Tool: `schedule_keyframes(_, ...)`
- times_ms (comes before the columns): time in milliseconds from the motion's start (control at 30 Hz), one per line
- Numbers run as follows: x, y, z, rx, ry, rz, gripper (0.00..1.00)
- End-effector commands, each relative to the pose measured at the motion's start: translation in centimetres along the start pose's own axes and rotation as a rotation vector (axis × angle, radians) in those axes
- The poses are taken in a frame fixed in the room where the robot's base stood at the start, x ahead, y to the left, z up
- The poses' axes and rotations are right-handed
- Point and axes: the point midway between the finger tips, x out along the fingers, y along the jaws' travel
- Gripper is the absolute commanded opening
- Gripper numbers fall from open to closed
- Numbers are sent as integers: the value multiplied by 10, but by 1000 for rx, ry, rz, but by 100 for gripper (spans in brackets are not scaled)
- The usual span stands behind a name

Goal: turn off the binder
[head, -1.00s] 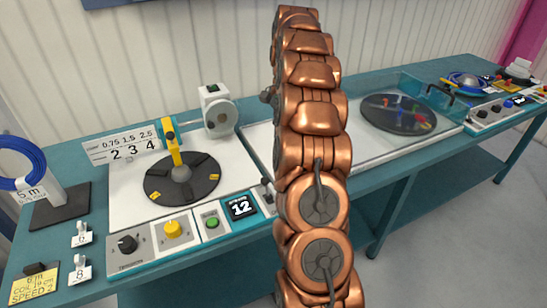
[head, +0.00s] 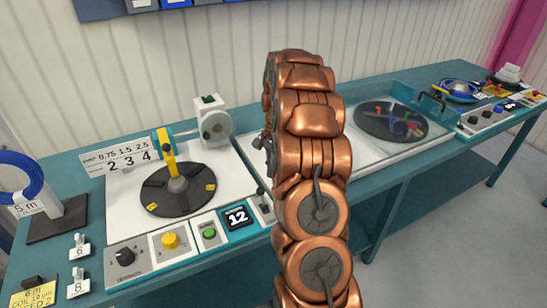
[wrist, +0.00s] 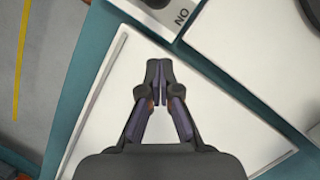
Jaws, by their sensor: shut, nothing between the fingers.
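No label in view names the binder, so I cannot tell which machine it is. In the wrist view, my gripper (wrist: 158,80) is shut and empty above a white panel (wrist: 95,125). Beyond the fingertips, at the top edge, is a small switch plate (wrist: 178,14) with ON lettering seen upside down; its switch is mostly cut off. My arm hides most of the gripper there.
A winding machine with a dark turntable (head: 178,190), a black knob (head: 124,256), a yellow button (head: 170,240) and a green button (head: 209,233) stands left. A covered dark disc (head: 375,120) is right of my arm. A blue coil (head: 20,178) hangs far left.

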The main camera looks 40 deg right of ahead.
Motion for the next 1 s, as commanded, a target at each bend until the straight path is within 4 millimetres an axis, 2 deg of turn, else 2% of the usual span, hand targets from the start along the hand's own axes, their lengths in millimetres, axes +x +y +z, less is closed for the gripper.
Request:
schedule_keyframes(67,7,1,3,0,-3,2,0)
schedule_keyframes(433,14,0,34,-2,-2,2,0)
schedule_keyframes(1000,17,0,39,-1,0,0,0)
